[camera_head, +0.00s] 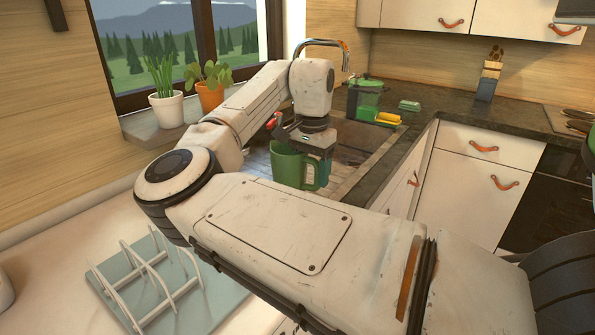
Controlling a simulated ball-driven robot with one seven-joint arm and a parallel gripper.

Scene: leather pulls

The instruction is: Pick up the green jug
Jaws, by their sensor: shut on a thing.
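The green jug (288,167) hangs upright below my gripper (305,146), in the middle of the head view. Its handle is on the right side. My gripper points down and is shut on the jug at its upper part. The exact contact of the fingers is hard to make out. The jug's base seems to be above the counter by the sink, but my own arm in front hides what lies just below it.
A sink (358,140) with a tap (330,43) lies behind the jug. A green container (366,98) and a yellow sponge (388,118) stand beyond it. Potted plants (167,108) line the windowsill. A white dish rack (150,275) stands front left. The right counter (450,100) has free room.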

